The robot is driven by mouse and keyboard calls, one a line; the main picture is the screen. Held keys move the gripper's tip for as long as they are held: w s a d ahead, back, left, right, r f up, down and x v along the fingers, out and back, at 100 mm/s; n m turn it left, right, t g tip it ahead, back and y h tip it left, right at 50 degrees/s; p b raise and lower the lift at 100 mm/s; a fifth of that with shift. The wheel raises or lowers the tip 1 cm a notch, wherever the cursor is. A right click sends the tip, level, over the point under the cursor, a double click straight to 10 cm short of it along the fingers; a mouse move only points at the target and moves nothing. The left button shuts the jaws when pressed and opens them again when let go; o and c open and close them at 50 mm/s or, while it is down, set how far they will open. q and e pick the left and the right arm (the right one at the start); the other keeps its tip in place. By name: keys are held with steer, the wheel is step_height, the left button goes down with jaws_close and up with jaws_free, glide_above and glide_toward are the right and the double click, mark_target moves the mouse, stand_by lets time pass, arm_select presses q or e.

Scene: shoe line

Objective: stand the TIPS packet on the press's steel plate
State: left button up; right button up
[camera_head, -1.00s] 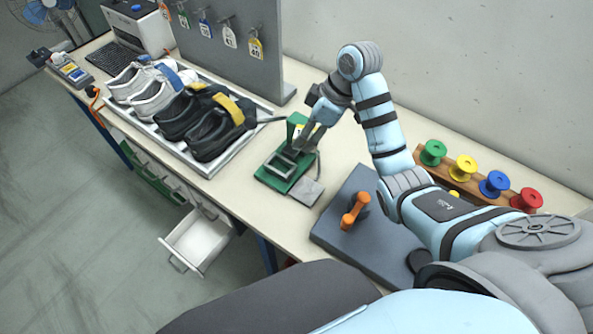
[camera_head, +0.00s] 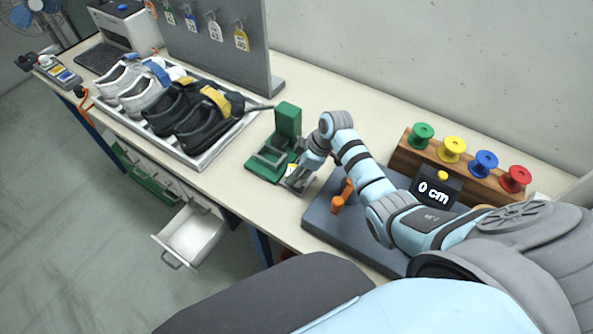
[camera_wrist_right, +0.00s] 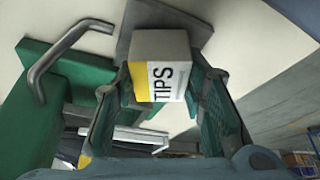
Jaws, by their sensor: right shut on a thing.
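The TIPS packet (camera_wrist_right: 172,68), a small white and yellow box with black lettering, is between the fingers of my right gripper (camera_wrist_right: 155,88) in the right wrist view. My right gripper (camera_head: 299,176) is shut on it, at the front right side of the green press (camera_head: 286,125) in the head view. A little of the packet (camera_head: 292,168) shows there beside the fingers. The grey steel plate (camera_wrist_right: 203,33) appears just behind the packet in the wrist view. I cannot tell whether the packet touches the plate. My left gripper is out of view.
The press's green upright and bent grey handle (camera_wrist_right: 62,58) are close on the left in the wrist view. A shoe tray (camera_head: 207,158) stands left of the press. A grey board (camera_head: 318,222) with an orange handle (camera_head: 342,196) and a spool rack (camera_head: 430,164) are right.

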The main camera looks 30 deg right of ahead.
steer(key=shift+f, duration=0.15)
steer(key=o, duration=1)
steer(key=shift+c, duration=0.2)
steer(key=o, duration=0.4)
steer(key=shift+w+f, duration=0.1)
steer(key=shift+w, duration=0.05)
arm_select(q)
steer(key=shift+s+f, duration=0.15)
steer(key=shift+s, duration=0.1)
arm_select(e)
steer(key=shift+r, duration=0.4)
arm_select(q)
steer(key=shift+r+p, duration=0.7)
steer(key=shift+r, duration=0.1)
arm_select(e)
steer(key=v, duration=1.1)
steer(key=shift+d+r, duration=0.25)
steer(key=shift+r, duration=0.05)
